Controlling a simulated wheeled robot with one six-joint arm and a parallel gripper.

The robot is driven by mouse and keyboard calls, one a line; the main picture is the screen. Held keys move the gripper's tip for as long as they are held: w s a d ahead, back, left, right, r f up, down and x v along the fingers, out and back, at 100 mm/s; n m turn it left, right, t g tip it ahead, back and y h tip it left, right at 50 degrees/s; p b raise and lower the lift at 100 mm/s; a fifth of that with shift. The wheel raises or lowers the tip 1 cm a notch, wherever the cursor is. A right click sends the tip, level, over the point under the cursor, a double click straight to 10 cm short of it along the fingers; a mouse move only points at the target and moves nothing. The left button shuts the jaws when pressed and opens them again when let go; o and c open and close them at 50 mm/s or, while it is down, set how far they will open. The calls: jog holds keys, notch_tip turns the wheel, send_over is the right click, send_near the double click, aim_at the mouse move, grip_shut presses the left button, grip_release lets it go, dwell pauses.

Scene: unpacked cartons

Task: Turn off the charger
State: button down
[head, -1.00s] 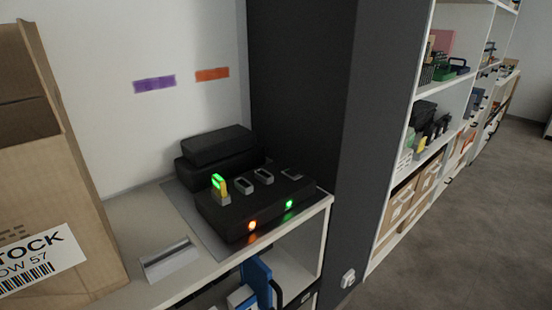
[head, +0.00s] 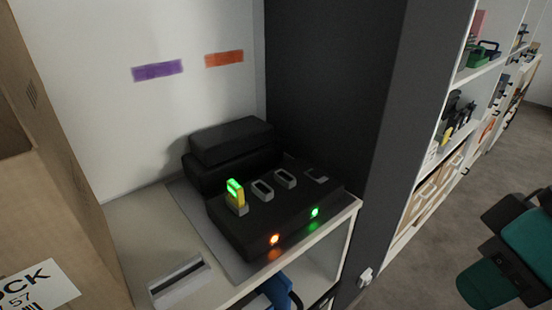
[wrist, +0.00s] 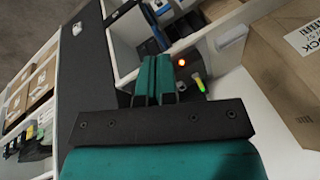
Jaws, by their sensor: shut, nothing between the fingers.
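The charger (head: 262,232) is a black box on the white shelf, with several slots along its top. A yellow battery with a lit green top (head: 236,195) stands in the leftmost slot. An orange light (head: 274,239) and a green light (head: 314,212) glow on the charger's front. My gripper (wrist: 155,60) shows in the wrist view with its teal fingers shut and empty. The orange light (wrist: 181,62) and the battery (wrist: 199,83) appear just right of the fingers there, apart from them as far as I can tell. The gripper hides most of the charger.
A cardboard box (head: 50,190) stands at the left. A white slotted holder (head: 180,282) lies on the shelf. A dark post rises right of the charger, with a small white fitting (head: 365,277) low on it. Stocked shelves and open floor lie to the right.

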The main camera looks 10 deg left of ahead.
jog(key=shift+w+a, duration=0.2)
jog(key=shift+w, duration=0.05)
jog(key=n+t+h+b, duration=0.2)
jog(key=n+b, duration=0.1)
jog(key=n, duration=0.1)
send_over(317, 174)
jog(key=s+d, duration=0.2)
jog(key=shift+w+r, duration=0.15)
jog(key=shift+r, duration=0.05)
jog(key=x, duration=0.4)
jog(key=d+x, duration=0.1)
jog(key=x, duration=0.4)
jog(key=s+p+x, duration=0.1)
jog(key=x, duration=0.3)
jog(key=shift+d+f, duration=0.1)
jog(key=shift+f, duration=0.45)
